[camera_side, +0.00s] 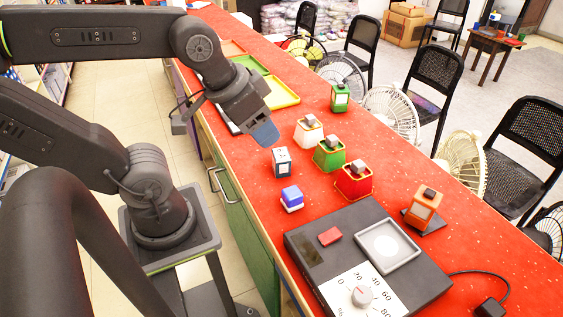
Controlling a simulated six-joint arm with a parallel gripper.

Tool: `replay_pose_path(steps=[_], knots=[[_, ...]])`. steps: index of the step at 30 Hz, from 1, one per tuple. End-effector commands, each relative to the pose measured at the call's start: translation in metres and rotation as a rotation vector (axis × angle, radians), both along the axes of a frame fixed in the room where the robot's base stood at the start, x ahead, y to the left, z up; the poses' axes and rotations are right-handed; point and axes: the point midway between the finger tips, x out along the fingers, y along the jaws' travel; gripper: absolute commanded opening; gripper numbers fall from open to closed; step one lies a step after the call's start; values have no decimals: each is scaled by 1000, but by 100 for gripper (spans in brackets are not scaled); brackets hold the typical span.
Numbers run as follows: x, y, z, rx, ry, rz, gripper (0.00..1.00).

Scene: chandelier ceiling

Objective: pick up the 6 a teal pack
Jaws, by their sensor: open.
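My gripper (264,131) hangs over the left edge of the red counter, tilted down, with blue-grey fingertips. It is open, and nothing shows held in it. Just below and slightly right of it stands a small dark slate-teal box (279,165) with a pale top and marks too small to read. It is the closest match to the teal pack. The fingertips look apart from it, but the exact height gap cannot be told from this side view.
A blue-and-white block (292,198) stands nearby. A black dial device (321,262) fills the front. Coloured trays (280,95) lie behind.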

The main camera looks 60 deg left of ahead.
Motion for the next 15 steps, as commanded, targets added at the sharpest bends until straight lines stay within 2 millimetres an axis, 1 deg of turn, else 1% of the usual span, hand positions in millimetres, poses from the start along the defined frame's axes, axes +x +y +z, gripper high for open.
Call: replay_pose_path(steps=[1,6,12,15], knots=[[0,0,0,0,0,0,60],[0,0,0,0,0,0,76],[0,0,0,0,0,1,77],[4,3,-2,-4,12,37,77]])
